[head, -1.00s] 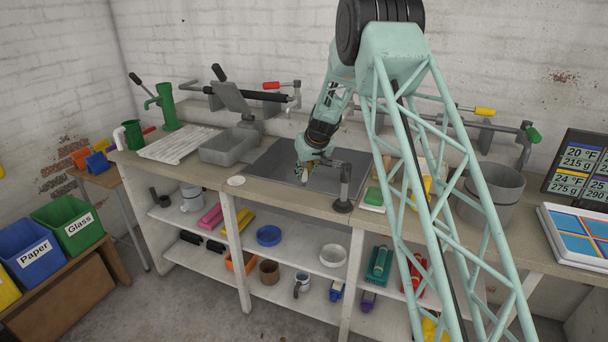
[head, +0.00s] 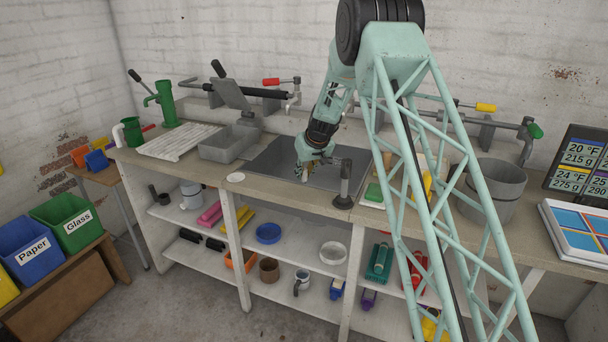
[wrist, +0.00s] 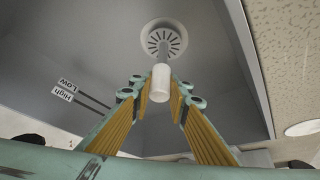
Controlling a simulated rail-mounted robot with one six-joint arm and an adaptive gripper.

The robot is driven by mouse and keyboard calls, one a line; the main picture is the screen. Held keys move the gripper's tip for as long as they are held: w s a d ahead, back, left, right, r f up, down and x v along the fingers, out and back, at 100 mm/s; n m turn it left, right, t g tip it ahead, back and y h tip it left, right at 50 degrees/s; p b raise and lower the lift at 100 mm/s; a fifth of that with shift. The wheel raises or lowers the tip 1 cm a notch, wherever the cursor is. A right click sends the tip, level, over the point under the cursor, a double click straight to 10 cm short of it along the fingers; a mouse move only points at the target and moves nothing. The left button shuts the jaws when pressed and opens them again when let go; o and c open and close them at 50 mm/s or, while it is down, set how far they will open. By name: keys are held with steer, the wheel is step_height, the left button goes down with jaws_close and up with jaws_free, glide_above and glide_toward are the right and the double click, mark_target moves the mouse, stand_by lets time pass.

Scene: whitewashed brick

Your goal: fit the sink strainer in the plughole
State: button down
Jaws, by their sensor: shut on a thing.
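The sink strainer shows in the wrist view as a pale slotted disc (wrist: 163,43) with a white upright handle (wrist: 160,82). My gripper (wrist: 160,86) is shut on this handle, between its yellow-padded fingers. The disc lies in line with the white ring of the plughole (wrist: 182,29) in the sink floor. I cannot tell whether the disc is seated or just above it. In the head view, my gripper (head: 302,175) is down inside the grey sink (head: 270,165), where the strainer and plughole are not clearly visible.
A dark tap (head: 344,185) stands at the sink's front right edge, close to my wrist. A white disc (head: 236,177) lies on the counter at front left.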

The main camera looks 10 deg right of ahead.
steer(key=shift+f+b, duration=0.6)
steer(key=shift+f, duration=0.05)
steer(key=c, duration=2.4)
jaws_free()
steer(key=v, duration=1.2)
steer(key=shift+r, duration=0.1)
